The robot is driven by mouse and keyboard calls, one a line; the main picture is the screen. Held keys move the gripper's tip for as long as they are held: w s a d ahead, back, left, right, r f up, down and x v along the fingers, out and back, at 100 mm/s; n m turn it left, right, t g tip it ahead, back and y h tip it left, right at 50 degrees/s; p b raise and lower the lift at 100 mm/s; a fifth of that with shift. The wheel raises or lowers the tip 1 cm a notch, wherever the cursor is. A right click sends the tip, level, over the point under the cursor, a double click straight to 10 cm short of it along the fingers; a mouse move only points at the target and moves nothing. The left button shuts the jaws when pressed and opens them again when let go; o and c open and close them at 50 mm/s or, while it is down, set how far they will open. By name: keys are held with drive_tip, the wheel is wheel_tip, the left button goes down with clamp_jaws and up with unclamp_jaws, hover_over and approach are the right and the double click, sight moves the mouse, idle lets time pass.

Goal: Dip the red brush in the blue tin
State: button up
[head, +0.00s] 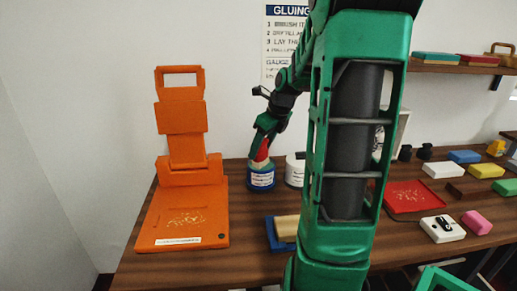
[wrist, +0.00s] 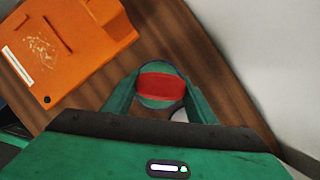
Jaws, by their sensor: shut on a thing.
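My gripper (head: 266,135) is shut on the red brush (head: 262,150) and points down over the blue tin (head: 261,180). The blue tin has a pale label and stands on the wooden counter. The brush is upright, and its lower end meets the tin's top; the bristles are hidden. In the wrist view the red brush (wrist: 160,87) sits between the two green fingers, with the dark round rim of the tin around it. How deep the brush is in the tin cannot be seen.
A white tin (head: 295,172) stands close on the right. A large orange stand (head: 150,228) is on the left. A blue block with a tan top (head: 285,229) lies in front. A red tray (head: 404,196) and several coloured blocks are farther right.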

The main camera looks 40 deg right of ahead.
drive_tip(key=shift+f, duration=0.55)
idle(1.4)
drive_tip(key=shift+r, duration=0.1)
drive_tip(key=shift+r, duration=3.45)
drive_tip(key=shift+f, duration=0.15)
